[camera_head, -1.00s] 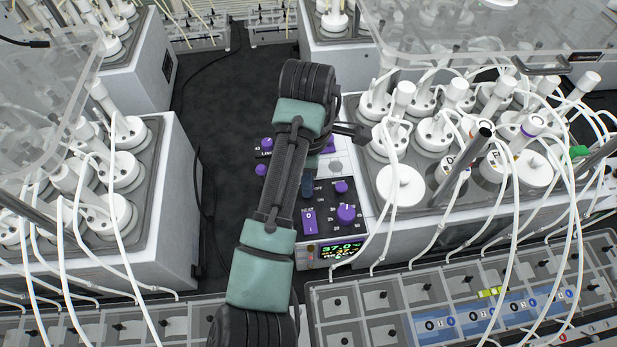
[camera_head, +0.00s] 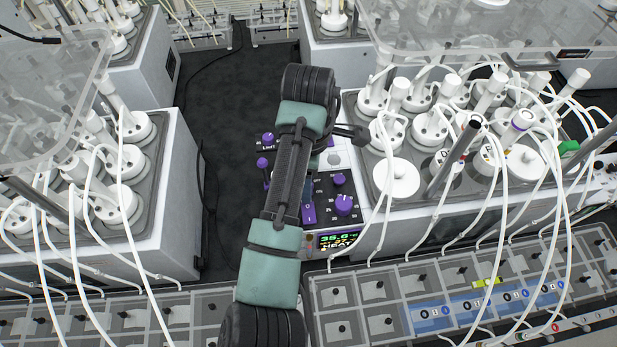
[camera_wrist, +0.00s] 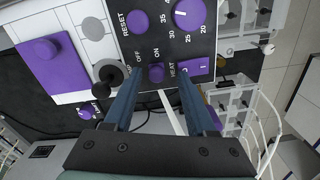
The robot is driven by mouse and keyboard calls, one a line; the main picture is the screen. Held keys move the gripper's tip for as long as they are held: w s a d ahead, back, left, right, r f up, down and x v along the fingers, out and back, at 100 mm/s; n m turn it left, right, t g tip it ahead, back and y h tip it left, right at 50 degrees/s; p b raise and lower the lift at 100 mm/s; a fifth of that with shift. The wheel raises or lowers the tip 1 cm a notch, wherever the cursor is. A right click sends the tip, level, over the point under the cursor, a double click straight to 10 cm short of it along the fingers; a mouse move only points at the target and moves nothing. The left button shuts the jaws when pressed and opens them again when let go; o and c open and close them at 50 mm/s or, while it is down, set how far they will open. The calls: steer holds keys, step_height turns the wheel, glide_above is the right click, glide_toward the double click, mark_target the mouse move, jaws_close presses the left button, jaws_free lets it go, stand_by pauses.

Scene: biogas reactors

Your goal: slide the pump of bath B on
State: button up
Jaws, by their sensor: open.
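In the wrist view a small purple knob (camera_wrist: 156,73) stands by the words OFF and ON, nearest ON. The label at its left is partly hidden, and I cannot tell how far it sits along its travel. My gripper (camera_wrist: 159,78) is open, with its blue fingers on either side of this knob; contact is not clear. In the head view my arm covers much of the panel and most of the gripper.
A purple HEAT rocker (camera_wrist: 195,68) lies close to the right finger, and a dark round knob (camera_wrist: 108,72) close to the left. A RESET button (camera_wrist: 137,22) and numbered dial (camera_wrist: 190,15) are nearby. The display (camera_head: 338,239) reads about 35.6. White tubes loop at the right.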

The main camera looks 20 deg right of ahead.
step_height(320, 180, up, 13)
steer(key=p, duration=0.6)
steer(key=shift+f, duration=0.1)
